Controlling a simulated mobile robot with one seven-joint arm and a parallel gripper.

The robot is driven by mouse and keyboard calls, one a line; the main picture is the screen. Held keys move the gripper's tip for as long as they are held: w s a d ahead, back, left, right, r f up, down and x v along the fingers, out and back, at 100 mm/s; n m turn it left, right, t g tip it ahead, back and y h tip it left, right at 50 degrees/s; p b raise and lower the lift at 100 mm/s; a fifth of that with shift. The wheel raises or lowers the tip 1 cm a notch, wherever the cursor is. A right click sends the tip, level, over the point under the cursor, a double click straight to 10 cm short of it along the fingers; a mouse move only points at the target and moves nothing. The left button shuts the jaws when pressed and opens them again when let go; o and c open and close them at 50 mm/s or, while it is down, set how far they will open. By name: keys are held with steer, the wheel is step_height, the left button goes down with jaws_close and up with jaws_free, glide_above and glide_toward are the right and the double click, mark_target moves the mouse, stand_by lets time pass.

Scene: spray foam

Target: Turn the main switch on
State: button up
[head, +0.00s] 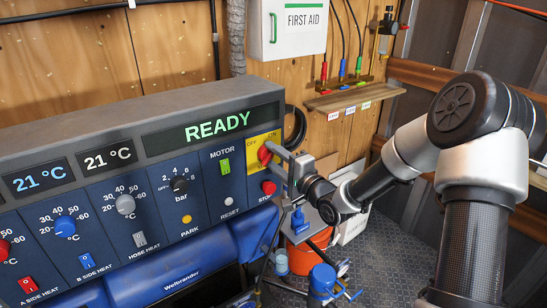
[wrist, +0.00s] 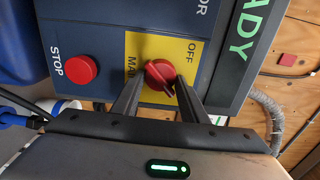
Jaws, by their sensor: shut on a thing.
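The main switch (head: 264,155) is a red rotary knob on a yellow plate (head: 257,141) with OFF and ON labels, at the right end of the machine's panel. In the wrist view the red knob (wrist: 158,73) sits between my two fingers, on the yellow plate (wrist: 194,50). My gripper (head: 277,155) reaches in from the right and is shut on the knob. In the wrist view my gripper (wrist: 158,84) has one finger on each side of it. The fingers partly hide the plate's labels.
The red STOP button (head: 268,187) sits just below the switch. The green MOTOR switch (head: 224,166) is to its left. The display (head: 218,126) reads READY. An orange bucket (head: 305,255) and blue-capped pump parts (head: 322,280) stand below my arm. A first aid cabinet (head: 290,27) hangs above.

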steer(key=o, duration=1)
steer(key=b+v, duration=0.1)
steer(key=v, duration=1.6)
steer(key=shift+s+d, duration=0.2)
